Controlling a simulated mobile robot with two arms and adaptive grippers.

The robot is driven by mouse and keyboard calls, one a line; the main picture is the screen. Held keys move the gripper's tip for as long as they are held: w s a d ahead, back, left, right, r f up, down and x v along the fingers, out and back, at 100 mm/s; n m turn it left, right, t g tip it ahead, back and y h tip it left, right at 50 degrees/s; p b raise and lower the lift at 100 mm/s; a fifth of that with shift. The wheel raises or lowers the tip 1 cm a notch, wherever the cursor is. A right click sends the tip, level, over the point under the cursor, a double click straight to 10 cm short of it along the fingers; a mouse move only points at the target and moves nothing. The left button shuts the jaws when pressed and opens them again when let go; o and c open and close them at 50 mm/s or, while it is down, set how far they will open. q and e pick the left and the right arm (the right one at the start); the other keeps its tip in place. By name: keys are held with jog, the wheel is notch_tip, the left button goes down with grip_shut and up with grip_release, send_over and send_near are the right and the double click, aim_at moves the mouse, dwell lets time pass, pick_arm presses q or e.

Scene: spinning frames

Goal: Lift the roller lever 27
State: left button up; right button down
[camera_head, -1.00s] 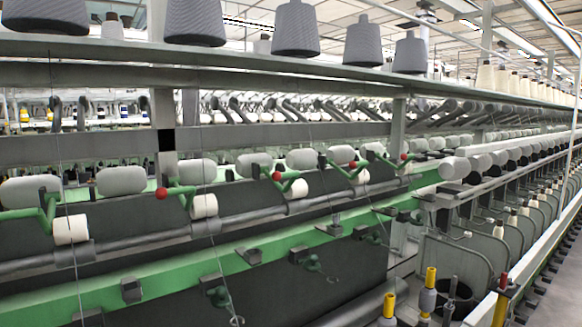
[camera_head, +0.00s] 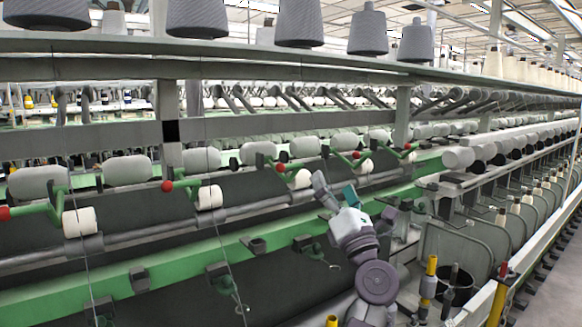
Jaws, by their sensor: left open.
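Several green roller levers with red ball knobs run along the frame; I cannot read which one is number 27. One knob (camera_head: 167,186) is left of centre, with its lever (camera_head: 182,186) reaching to a white roller (camera_head: 209,197). Further knobs are right of it (camera_head: 280,168), (camera_head: 356,155) and (camera_head: 407,147), and one is at the left edge (camera_head: 3,213). My left gripper (camera_head: 334,184) is open and empty, fingers pointing up, in front of the green rail, below and between the levers right of centre. My right gripper is not seen.
Grey thread cones (camera_head: 368,33) stand on the upper shelf. A long green rail (camera_head: 190,260) runs below the levers. Yellow-topped spindles (camera_head: 428,280) stand at lower right. A narrow aisle floor (camera_head: 545,295) is free at far right.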

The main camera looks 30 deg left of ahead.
aim_at(293, 167)
pick_arm(q)
jog(key=w+a+n+g+h+p, duration=0.1)
jog(key=w+a+n+g, duration=0.1)
jog(key=a+n+g, duration=0.1)
jog(key=w+a+n+g+h+p, duration=0.1)
jog(key=w+a+n+g+p, duration=0.1)
jog(key=a, duration=0.4)
jog(key=w+a+n+g+h+p, duration=0.1)
jog(key=w+a+n+g+p, duration=0.1)
jog(key=a+n+g, duration=0.1)
jog(key=shift+a+r+n+g, duration=0.2)
jog(key=shift+a+n, duration=0.2)
jog(key=shift+a, duration=0.1)
jog(key=shift+a+r+n+g, duration=0.2)
jog(key=shift+a+n, duration=0.2)
jog(key=shift+a, duration=0.05)
jog(key=shift+w+a, duration=0.2)
jog(key=shift+a, duration=0.05)
jog(key=shift+c, duration=0.3)
